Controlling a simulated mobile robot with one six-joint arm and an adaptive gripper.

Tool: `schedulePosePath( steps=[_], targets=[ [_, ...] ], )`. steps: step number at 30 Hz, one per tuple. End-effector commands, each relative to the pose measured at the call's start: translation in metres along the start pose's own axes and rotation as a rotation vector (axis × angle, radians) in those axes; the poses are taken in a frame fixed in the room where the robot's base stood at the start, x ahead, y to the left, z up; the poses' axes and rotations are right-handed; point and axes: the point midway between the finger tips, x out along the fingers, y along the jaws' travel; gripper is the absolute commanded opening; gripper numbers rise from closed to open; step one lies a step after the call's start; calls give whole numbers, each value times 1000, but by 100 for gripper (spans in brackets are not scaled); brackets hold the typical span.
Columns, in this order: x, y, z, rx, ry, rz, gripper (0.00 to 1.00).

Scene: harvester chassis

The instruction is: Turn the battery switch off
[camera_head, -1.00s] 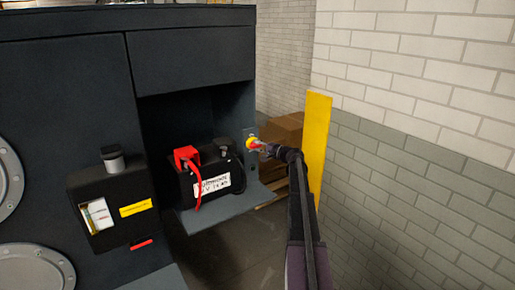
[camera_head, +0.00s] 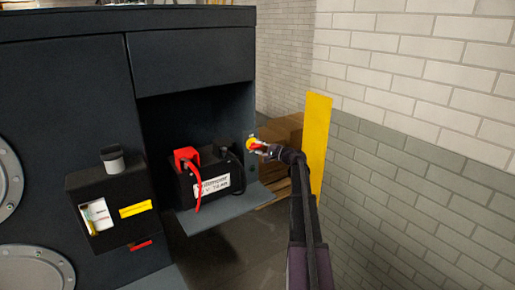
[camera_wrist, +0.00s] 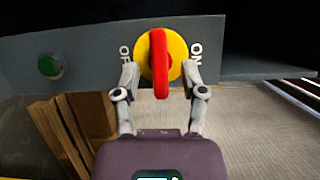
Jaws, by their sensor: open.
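The battery switch is a yellow disc with a red handle (camera_wrist: 160,62) on a grey panel, with OFF lettered on its left and ON on its right in the wrist view. The handle stands upright in that view, between the two words. My gripper (camera_wrist: 160,70) is open, with one finger at each side of the lower disc and the red handle between them. I cannot tell whether the fingers touch the switch. In the head view the switch (camera_head: 251,142) is partly hidden by my gripper (camera_head: 260,147).
A battery (camera_head: 213,179) with a red terminal cover and cable sits on a shelf left of the switch. A green button (camera_wrist: 50,66) is on the same panel. A yellow post (camera_head: 317,145) and brick wall stand to the right. Cardboard boxes (camera_head: 284,131) are behind.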

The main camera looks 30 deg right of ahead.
Motion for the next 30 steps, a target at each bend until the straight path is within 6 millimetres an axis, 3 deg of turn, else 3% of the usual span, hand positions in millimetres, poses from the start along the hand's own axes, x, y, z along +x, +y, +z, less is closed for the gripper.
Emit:
schedulePosePath(
  steps=[18,30],
  targets=[
    [-90,0,1,0,1,1,54],
    [-110,0,0,0,-1,1,54]
  ],
)
